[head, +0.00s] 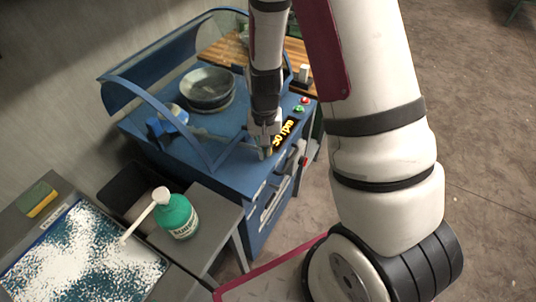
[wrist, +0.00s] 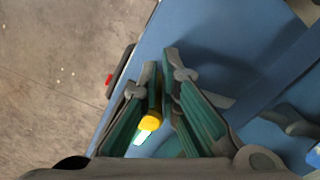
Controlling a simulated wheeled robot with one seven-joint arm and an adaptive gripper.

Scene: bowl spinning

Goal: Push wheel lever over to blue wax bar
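My gripper (head: 265,140) points down over the front right of the blue machine's deck, close to the yellow "30 rpm" display. In the wrist view, the fingers (wrist: 158,78) stand apart, with a dark and yellow piece (wrist: 150,122) showing between them. I cannot tell whether they grip it. A blue block (head: 155,127), seemingly the blue wax bar, is at the deck's left, beside a white and blue round part (head: 178,113) that may be the wheel. A thin grey rod (head: 212,137), perhaps the lever, runs right from there towards my gripper. Its end is unclear.
A grey bowl (head: 207,88) sits on the machine behind the rod. A curved blue-framed clear guard (head: 135,92) arches over the left side. A green bottle (head: 178,218) stands on the grey side table. Red and green buttons (head: 302,104) are right of my gripper.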

